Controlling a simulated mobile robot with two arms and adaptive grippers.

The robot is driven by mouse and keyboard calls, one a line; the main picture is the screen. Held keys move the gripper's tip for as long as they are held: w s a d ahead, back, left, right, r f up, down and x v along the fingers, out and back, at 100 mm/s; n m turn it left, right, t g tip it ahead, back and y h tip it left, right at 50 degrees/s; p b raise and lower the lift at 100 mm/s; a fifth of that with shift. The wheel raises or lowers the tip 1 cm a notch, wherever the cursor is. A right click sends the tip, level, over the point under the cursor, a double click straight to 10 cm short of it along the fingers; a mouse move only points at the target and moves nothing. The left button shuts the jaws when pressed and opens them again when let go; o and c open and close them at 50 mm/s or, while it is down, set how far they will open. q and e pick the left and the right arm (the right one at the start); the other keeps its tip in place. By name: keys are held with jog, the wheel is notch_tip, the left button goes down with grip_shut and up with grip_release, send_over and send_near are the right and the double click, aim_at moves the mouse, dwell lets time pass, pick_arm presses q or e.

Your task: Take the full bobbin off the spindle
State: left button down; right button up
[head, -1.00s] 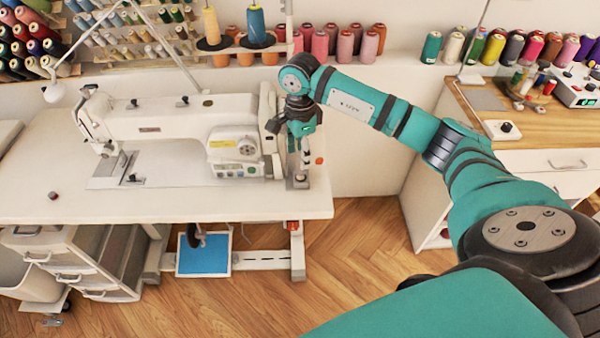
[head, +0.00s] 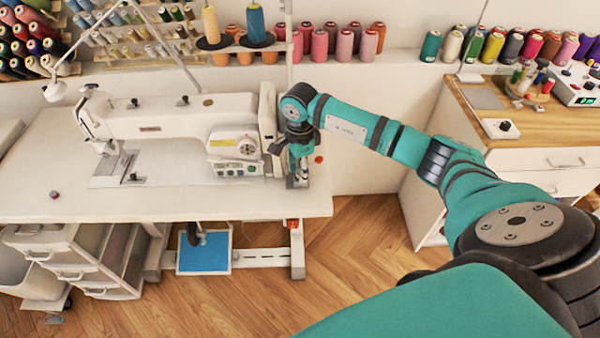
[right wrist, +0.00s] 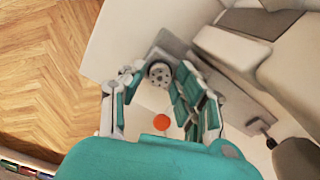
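The full bobbin (right wrist: 159,74) shows in the right wrist view as a round grey end with dark holes, at the winder on the right end of the sewing table. The spindle under it is hidden. My right gripper (head: 299,176) points down over the winder in the head view and covers the bobbin there. In the right wrist view its fingers are apart, one on each side of the bobbin, with gaps still visible. Whether the tips reach below the bobbin's top cannot be told. My left gripper is not in view.
The white sewing machine (head: 180,130) stands close left of my right gripper. An orange-red button (right wrist: 161,122) is near the winder. A small dark reel (head: 54,194) lies on the table's left part. The table front (head: 200,205) is clear. A wooden-topped cabinet (head: 555,125) stands right.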

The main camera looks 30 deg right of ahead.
jog(key=c, duration=0.4)
jog(key=shift+r, duration=0.2)
